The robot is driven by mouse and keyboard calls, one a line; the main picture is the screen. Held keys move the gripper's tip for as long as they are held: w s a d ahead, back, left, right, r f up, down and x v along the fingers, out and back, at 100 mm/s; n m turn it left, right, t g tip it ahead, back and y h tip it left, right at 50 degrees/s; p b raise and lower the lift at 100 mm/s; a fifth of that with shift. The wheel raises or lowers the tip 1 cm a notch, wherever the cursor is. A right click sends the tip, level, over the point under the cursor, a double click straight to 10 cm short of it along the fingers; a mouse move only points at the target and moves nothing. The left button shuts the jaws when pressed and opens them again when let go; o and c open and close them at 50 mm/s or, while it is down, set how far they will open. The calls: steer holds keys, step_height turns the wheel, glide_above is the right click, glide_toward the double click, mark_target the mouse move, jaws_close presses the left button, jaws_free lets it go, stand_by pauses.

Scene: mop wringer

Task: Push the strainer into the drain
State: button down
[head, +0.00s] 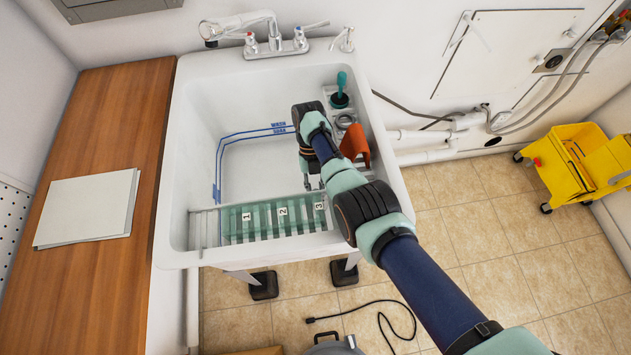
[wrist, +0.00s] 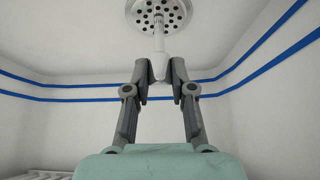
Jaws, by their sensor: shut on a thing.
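The strainer (wrist: 158,14) is a round metal disc with holes and a pale stem, at the top of the wrist view. My gripper (wrist: 160,70) is shut on the lower end of the stem, with the disc beyond the fingertips. In the head view, my gripper (head: 313,183) is inside the white sink (head: 185,130), above its right part near the numbered rack. The strainer is hidden behind my arm in the head view. I cannot make out the drain in either view.
A green slatted rack (head: 262,222) marked 1, 2, 3 spans the sink's front. An orange piece (head: 356,143), a metal ring (head: 345,121) and a teal-handled tool (head: 341,88) sit on the right side. The faucet (head: 240,27) is at the back. The left basin looks clear.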

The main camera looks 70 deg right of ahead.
steer(key=shift+f, duration=0.1)
steer(key=c, duration=0.9)
jaws_free()
steer(key=v, duration=0.7)
steer(key=shift+r, duration=0.25)
steer(key=shift+d, duration=0.15)
